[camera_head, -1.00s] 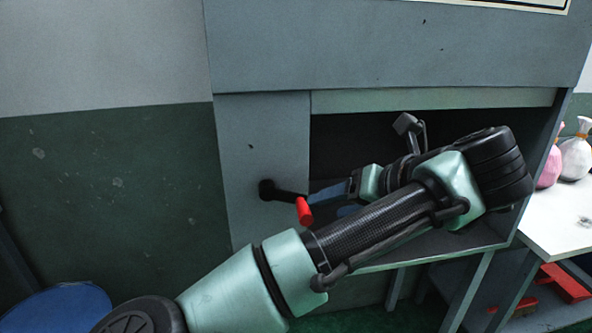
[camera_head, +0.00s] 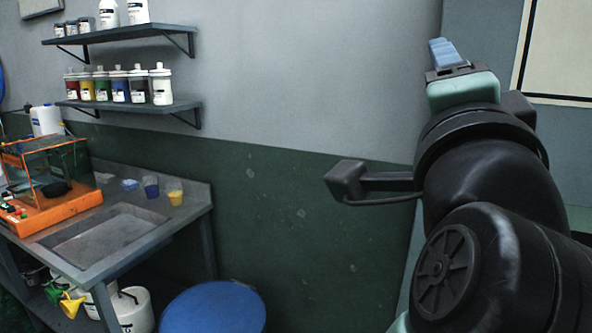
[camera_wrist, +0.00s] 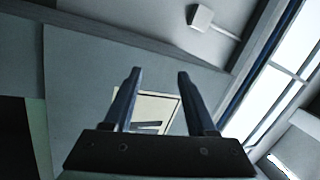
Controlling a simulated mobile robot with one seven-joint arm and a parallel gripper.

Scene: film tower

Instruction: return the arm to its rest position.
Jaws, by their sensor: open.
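My gripper (camera_head: 443,52) is raised at the upper right of the head view, with its blue fingers pointing up. My dark arm links fill the right side below it. In the wrist view my gripper (camera_wrist: 158,98) shows two parallel fingers standing apart with nothing between them. It is open and empty. Behind the fingers in that view is a pale framed panel (camera_wrist: 152,112) on a grey surface.
A sink counter (camera_head: 105,230) stands at the left with an orange machine (camera_head: 45,190) on it. Two shelves (camera_head: 130,104) hold several bottles. A blue round lid (camera_head: 213,308) is at the bottom. The green-and-grey wall (camera_head: 290,190) between is bare.

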